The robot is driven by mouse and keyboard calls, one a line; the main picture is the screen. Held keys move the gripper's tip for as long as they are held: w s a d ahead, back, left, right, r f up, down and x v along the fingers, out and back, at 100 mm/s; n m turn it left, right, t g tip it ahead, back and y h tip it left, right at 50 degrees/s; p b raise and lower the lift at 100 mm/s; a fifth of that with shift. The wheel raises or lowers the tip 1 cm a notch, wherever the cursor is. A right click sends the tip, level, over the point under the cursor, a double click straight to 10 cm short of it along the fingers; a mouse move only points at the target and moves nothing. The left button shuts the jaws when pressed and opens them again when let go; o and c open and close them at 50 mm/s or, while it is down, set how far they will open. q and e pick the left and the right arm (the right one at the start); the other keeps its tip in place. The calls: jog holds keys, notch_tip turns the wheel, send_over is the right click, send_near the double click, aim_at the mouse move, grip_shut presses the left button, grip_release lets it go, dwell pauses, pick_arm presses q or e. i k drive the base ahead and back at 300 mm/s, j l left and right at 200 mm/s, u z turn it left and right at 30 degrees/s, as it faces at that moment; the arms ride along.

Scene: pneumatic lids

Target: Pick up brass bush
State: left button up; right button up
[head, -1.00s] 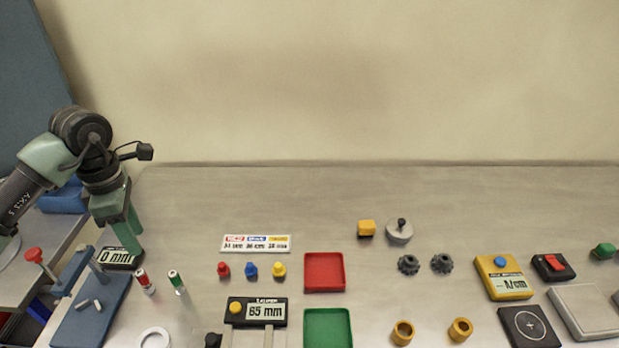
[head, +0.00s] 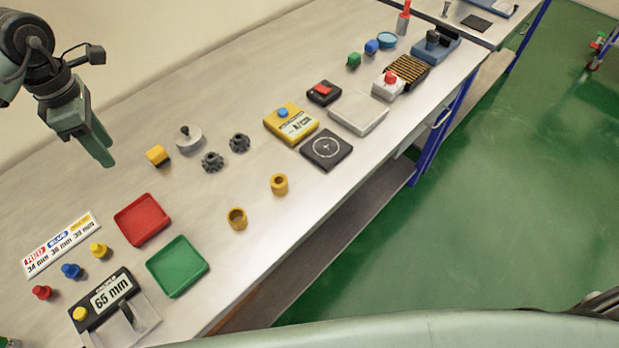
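Two brass bushes stand upright near the front edge of the bench: one brass bush (head: 237,219) is right of the green tray, and the other brass bush (head: 279,184) is farther right. Both are short golden cylinders with a hole on top, standing apart from each other. My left gripper (head: 98,150) hangs over the back left of the bench, well away from both bushes. Its fingers point down and nothing shows between them; from this angle I cannot tell how far apart they are. My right gripper is not in view.
A green tray (head: 178,266) and red tray (head: 142,220) lie left of the bushes. Two dark gears (head: 212,161) (head: 239,143) stand behind them. Bare bench surrounds the bushes.

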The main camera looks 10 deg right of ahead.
aim_at(279, 183)
jog(key=k+z, duration=0.2)
jog(key=z, duration=0.3)
jog(key=k+l+z, duration=0.15)
jog(key=z, duration=0.35)
